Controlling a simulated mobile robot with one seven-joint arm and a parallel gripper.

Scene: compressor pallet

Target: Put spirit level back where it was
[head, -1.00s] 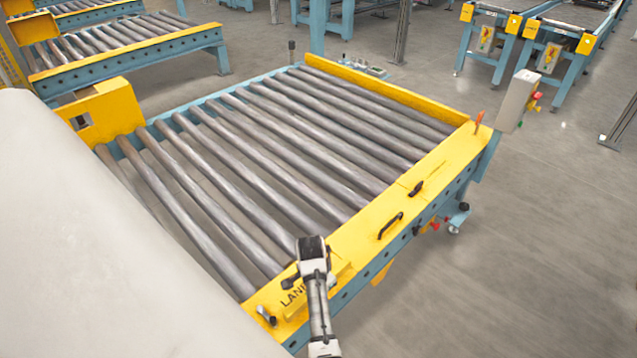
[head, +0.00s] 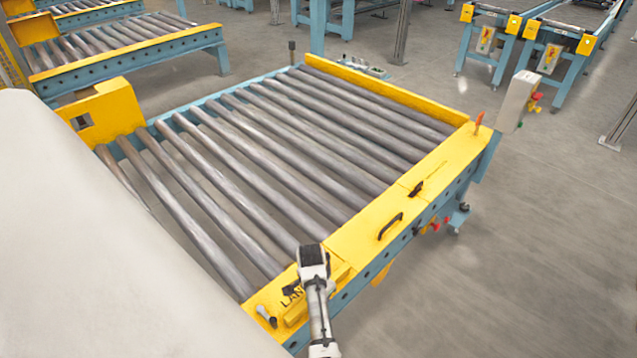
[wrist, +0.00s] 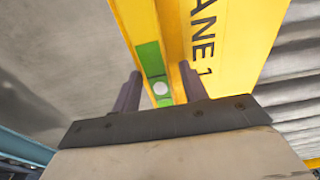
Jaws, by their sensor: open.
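The spirit level (wrist: 149,55) is a yellow bar with a green section and a round pale vial. In the wrist view it lies along the yellow side plate beside the black "LANE 1" lettering. In the head view it shows as a raised yellow bar (head: 342,277) on the plate's near end, partly hidden by my arm. My gripper (wrist: 160,88) is open, with one finger on each side of the level's green section. I cannot tell whether the fingers touch it. In the head view the fingertips are small and hard to make out.
The roller conveyor (head: 250,150) fills the middle. On its yellow side plate are a black handle (head: 390,226), a dark clip (head: 416,188) and a small pale-and-dark item (head: 267,317). A control box (head: 516,100) stands at the far right corner. Open floor lies to the right.

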